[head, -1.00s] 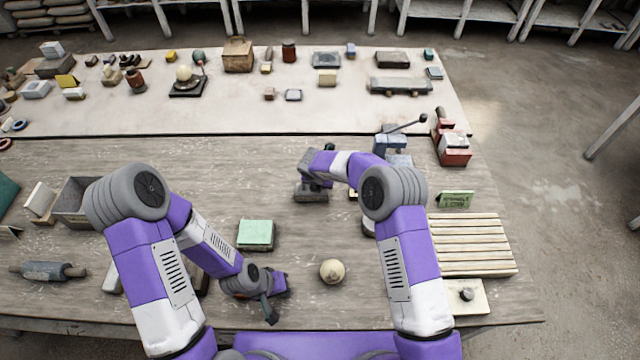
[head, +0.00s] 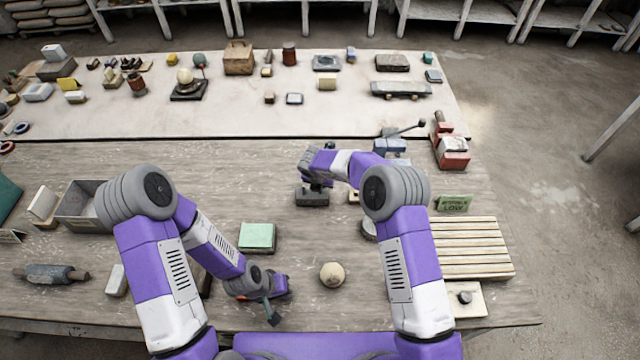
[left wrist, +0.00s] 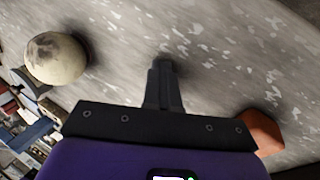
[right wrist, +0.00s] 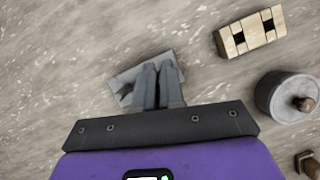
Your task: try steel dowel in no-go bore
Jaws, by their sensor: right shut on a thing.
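My right gripper (head: 318,184) is over a dark grey block (head: 312,198) on the bench. In the right wrist view its fingers (right wrist: 158,72) are nearly together, with the grey block (right wrist: 124,82) just beyond their tips. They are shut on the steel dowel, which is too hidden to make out. I cannot tell whether the dowel touches the block or is in a bore; no bore opening shows. My left gripper (head: 272,312) is low near the front edge of the bench. Its fingers (left wrist: 163,75) look shut together and empty.
A plaster sphere (head: 332,274) lies right of my left gripper. A green-topped block (head: 257,237) is behind it. A wooden block with two dark openings (right wrist: 250,32) and a grey cylinder with a brown knob (right wrist: 290,97) stand near my right gripper. A slatted rack (head: 470,248) is at right.

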